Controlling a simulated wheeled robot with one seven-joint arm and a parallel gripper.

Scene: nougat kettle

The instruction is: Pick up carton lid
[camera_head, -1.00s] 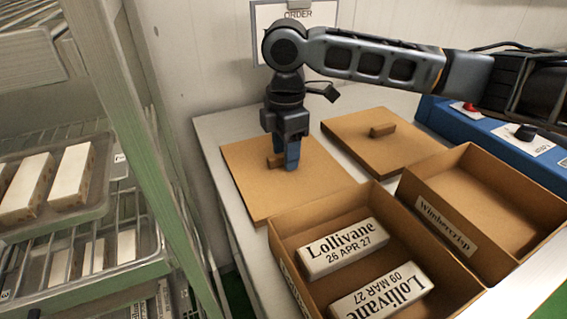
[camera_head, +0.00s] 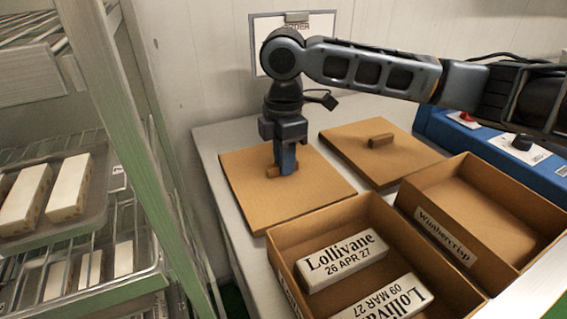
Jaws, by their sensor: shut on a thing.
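A flat brown carton lid (camera_head: 315,202) with a small block handle lies at the back left of the white table, behind the Lollivane carton. My gripper (camera_head: 282,170) points down over it and is shut on the handle, which is partly hidden by the fingers. The lid looks level; I cannot tell whether it is clear of the table. A second lid (camera_head: 350,141) with its own handle (camera_head: 381,140) lies to the right, apart from my gripper.
An open carton (camera_head: 283,253) holds two Lollivane bars (camera_head: 343,260). Beside it stands an open, empty-looking Wimbercrisp carton (camera_head: 412,205). A blue machine (camera_head: 480,140) is at the right. A rack with trays (camera_head: 100,225) of bars stands at the left.

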